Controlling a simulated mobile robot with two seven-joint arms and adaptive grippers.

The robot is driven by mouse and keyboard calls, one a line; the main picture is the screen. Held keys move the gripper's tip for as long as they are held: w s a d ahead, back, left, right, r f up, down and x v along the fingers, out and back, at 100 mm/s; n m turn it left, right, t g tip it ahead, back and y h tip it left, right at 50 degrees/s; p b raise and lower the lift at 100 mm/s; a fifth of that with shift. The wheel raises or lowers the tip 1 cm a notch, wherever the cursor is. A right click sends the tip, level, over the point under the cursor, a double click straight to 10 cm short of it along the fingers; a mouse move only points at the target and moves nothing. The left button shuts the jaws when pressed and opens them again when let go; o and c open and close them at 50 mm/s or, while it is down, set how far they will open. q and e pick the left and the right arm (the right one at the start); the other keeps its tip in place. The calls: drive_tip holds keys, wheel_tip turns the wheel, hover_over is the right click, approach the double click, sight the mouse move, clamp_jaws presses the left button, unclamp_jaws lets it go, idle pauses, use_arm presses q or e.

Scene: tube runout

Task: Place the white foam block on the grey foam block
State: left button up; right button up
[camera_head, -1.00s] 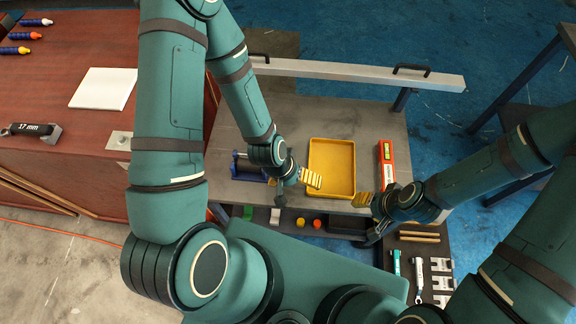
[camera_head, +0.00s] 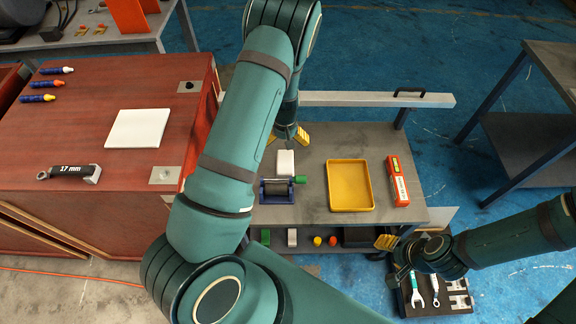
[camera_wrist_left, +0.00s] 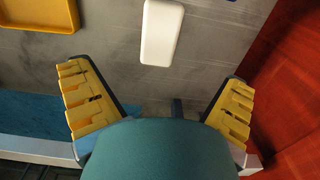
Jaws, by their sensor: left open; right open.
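A white block (camera_head: 286,162), which I take to be the white foam block, lies flat on the grey table behind the blue roller device. It also shows in the left wrist view (camera_wrist_left: 161,32), ahead of the fingers and between their lines. My left gripper (camera_head: 292,135) is open and empty just beyond the block, partly hidden by my arm; its fingers also show in the wrist view (camera_wrist_left: 160,105). My right gripper (camera_head: 393,257) is open and empty at the table's front right. A small light-grey piece (camera_head: 292,237) sits on the lower shelf; I cannot tell whether it is the grey foam block.
The blue roller device (camera_head: 277,191) stands in front of the white block. A yellow tray (camera_head: 349,186) and a red level (camera_head: 397,181) lie to the right. A red-brown cabinet (camera_head: 100,180) stands left.

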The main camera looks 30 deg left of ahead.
use_arm(q)
drive_tip(key=b, duration=0.1)
hover_over(285, 163)
wheel_tip(285, 163, down, 8)
drive_tip(key=shift+w+d+r, duration=0.1)
drive_tip(key=shift+r, duration=0.05)
drive_tip(key=shift+f+b, duration=0.7)
drive_tip(key=shift+f, duration=2.25)
drive_tip(key=shift+r, duration=0.1)
drive_tip(key=c, duration=1)
drive_tip(key=shift+c, duration=0.6)
